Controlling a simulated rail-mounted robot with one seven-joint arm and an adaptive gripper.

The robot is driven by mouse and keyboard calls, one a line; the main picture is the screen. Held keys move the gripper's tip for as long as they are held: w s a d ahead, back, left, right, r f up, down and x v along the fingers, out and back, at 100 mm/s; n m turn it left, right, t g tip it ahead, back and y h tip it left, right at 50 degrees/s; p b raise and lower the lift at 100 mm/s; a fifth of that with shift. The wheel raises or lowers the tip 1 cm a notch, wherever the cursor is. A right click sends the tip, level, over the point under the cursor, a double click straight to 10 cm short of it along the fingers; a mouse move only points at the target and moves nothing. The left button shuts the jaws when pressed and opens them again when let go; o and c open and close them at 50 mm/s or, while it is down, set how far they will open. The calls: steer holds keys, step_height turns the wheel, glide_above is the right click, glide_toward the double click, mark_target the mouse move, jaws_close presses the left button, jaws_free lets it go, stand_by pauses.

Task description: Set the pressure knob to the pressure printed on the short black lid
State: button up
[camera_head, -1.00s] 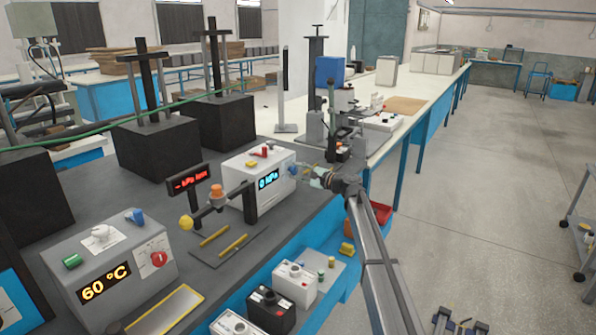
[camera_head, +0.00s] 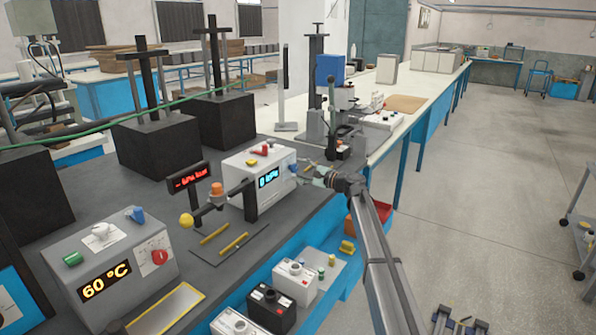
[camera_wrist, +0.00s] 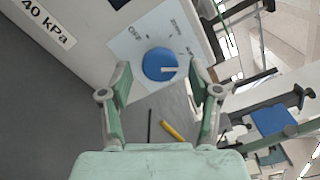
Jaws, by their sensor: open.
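The white pressure unit (camera_head: 246,190) stands on the dark bench, and its cyan display (camera_head: 268,177) appears to read 0 kPa.
A label with "40 kPa" visible (camera_wrist: 48,22) is on the unit's face, perhaps cut at the frame edge. A 60 °C unit (camera_head: 110,265) stands at the left. White boxes (camera_head: 297,285) flank the black one.

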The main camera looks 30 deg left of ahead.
steer(key=s+d, duration=0.1)
steer(key=d, duration=0.9)
steer(key=shift+s+d, duration=0.2)
steer(key=shift+d, duration=0.2)
